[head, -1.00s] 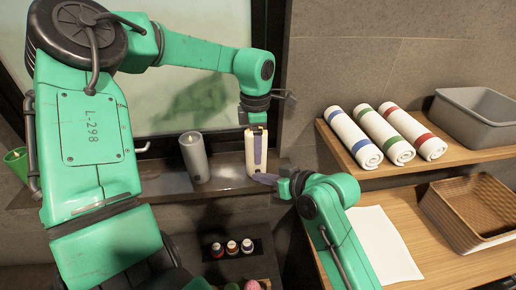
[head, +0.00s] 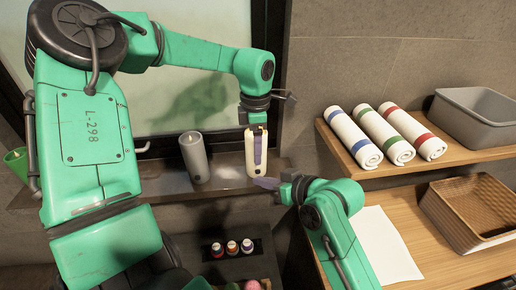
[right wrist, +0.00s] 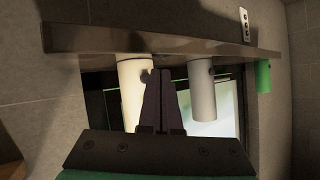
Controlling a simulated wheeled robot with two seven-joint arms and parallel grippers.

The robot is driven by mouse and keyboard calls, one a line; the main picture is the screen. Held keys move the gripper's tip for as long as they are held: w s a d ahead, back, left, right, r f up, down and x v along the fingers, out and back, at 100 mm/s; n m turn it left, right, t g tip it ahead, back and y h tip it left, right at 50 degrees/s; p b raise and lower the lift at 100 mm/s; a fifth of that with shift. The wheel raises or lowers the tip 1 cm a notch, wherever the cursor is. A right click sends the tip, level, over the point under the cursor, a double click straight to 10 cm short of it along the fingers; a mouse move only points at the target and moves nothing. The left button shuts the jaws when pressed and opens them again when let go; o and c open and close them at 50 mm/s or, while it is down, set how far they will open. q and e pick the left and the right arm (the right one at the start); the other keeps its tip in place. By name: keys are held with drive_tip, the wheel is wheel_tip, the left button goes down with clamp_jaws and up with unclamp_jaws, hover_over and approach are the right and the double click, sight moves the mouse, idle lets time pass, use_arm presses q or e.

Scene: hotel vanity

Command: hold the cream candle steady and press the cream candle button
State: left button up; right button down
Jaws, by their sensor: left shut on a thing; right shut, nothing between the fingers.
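The cream candle (head: 249,158) stands upright on the dark ledge, with a small dark button (head: 258,175) low on its front. My left gripper (head: 257,150) is shut on the candle from above, with a finger down its front. My right gripper (head: 258,182) is shut and empty, just below and in front of the candle's base. In the right wrist view, which looks upside down, the cream candle (right wrist: 133,95) is left of my right fingertips (right wrist: 159,72), and the button (right wrist: 145,76) shows beside them. I cannot tell whether they touch.
A grey candle (head: 194,158) stands left of the cream one on the ledge (head: 222,172), and a green candle (head: 17,163) is at far left. Rolled towels (head: 382,138) and a grey bin (head: 478,120) sit on the right shelf. A wicker basket (head: 470,210) is below; small bottles (head: 232,248) stand lower.

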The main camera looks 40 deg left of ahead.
use_arm(q)
drive_tip(key=o, duration=1.6)
drive_tip(key=shift+c, duration=0.2)
use_arm(e)
drive_tip(key=s+d, duration=0.1)
drive_tip(key=d, duration=0.1)
drive_tip(key=s+d, duration=0.2)
drive_tip(key=shift+s, duration=0.1)
use_arm(q)
drive_tip(key=shift+r, duration=0.15)
wheel_tip(320, 180, up, 12)
drive_tip(key=shift+f, duration=0.1)
use_arm(e)
drive_tip(key=shift+a, duration=0.1)
